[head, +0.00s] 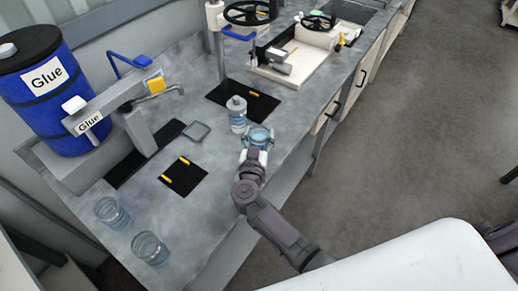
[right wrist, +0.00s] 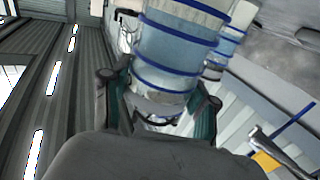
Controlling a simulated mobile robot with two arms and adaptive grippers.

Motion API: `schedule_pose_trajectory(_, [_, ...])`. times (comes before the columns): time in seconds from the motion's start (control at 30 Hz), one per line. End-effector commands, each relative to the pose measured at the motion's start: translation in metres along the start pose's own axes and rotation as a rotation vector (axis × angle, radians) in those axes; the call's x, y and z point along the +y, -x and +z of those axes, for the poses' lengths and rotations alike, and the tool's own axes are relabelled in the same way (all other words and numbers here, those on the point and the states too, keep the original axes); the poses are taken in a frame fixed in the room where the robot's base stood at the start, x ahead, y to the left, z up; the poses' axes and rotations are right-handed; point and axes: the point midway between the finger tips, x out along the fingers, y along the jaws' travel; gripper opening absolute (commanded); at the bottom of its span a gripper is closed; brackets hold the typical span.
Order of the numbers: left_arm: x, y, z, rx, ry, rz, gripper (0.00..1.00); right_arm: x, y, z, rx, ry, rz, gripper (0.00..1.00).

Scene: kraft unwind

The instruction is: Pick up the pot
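A clear pot with blue rings (head: 260,133) is at my right gripper (head: 258,146), above or at the front edge of the grey bench; I cannot tell whether it touches the top. In the right wrist view the pot (right wrist: 178,55) fills the space between the two teal-padded fingers (right wrist: 160,100), which close on its sides. Two similar pots, one (head: 111,213) and another (head: 150,248), stand at the near left of the bench. My left gripper is not in view.
A lidded bottle (head: 237,115) stands just behind the held pot. A blue glue drum (head: 45,95) and a dispenser with a tap (head: 145,125) are at the left. A black mat (head: 183,178) with yellow pieces lies nearby. A press (head: 300,60) stands at the back.

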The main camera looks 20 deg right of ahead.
Motion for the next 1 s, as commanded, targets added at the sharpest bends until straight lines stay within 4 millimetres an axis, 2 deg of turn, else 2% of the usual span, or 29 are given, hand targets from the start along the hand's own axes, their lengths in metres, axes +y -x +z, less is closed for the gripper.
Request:
schedule_pose_trajectory(0.03, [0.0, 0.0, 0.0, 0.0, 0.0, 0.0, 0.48, 0.0, 0.0, 0.0, 0.0, 0.0, 0.0, 0.45])
schedule_pose_trajectory(0.3, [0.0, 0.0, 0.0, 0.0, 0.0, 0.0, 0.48, 0.0, 0.0, 0.0, -0.001, 0.0, 0.0, 0.0])
schedule_pose_trajectory(0.67, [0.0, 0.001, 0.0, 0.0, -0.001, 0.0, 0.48, 0.0, 0.0, -0.005, 0.0, -0.002, 0.001, 0.0])
schedule_pose_trajectory(0.77, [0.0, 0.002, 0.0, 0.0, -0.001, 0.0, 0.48, -0.001, 0.001, -0.015, 0.0, -0.004, 0.001, 0.0])
schedule_pose_trajectory(0.93, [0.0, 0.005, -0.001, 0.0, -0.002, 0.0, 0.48, 0.0, 0.001, -0.046, 0.002, -0.008, 0.002, 0.0])
schedule_pose_trajectory(1.0, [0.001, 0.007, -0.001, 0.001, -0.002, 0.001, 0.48, 0.019, -0.007, -0.053, 0.001, -0.001, 0.004, 0.0])
